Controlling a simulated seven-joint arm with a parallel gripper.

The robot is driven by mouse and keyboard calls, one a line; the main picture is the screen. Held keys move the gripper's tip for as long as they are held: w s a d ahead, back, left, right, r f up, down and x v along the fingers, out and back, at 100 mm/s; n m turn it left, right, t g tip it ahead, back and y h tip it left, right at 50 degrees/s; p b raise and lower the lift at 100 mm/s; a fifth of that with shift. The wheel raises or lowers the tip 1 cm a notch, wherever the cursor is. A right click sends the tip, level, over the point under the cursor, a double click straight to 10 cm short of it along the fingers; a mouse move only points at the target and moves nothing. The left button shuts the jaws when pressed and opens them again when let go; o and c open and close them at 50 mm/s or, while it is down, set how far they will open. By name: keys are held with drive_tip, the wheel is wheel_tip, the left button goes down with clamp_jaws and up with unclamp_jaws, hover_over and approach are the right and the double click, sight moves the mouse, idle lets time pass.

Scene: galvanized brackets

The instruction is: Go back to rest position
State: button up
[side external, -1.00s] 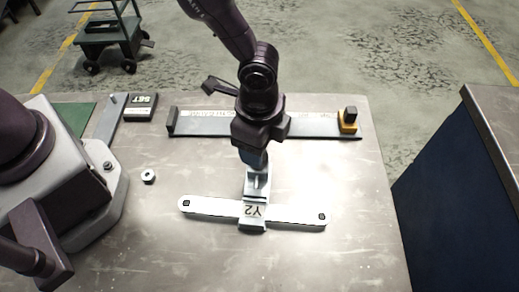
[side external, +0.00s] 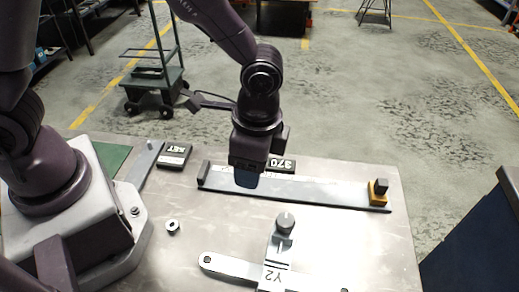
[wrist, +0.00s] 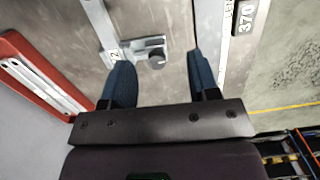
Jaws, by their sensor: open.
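My gripper (side external: 247,182) hangs above the bench with its fingers pointing down, apart from everything below. In the wrist view my gripper (wrist: 161,70) is open, with two blue fingers spread and nothing held. The bracket's near end is cut off by the picture edge. In the wrist view the knob (wrist: 156,62) shows between the fingers, further away.
A 370 block (side external: 282,165), a SET block (side external: 174,156) and a small ring (side external: 172,226) are on the bench (side external: 345,245). A blue cabinet (side external: 485,240) stands at right.

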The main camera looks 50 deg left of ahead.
drive_tip(key=s+a+r+n+t, duration=0.3)
drive_tip(key=s+a+r+n, duration=0.1)
drive_tip(key=a+r, duration=0.3)
drive_tip(key=s+a+r+n+t+h, duration=0.1)
drive_tip(key=s+a+r+n+t, duration=0.2)
drive_tip(key=s+a+r+n, duration=0.2)
drive_tip(key=a+r, duration=0.3)
drive_tip(key=r, duration=0.4)
drive_tip(key=shift+s+a+n, duration=0.15)
drive_tip(key=shift+a+n, duration=0.1)
drive_tip(key=shift+n, duration=0.15)
drive_tip(key=shift+r, duration=0.1)
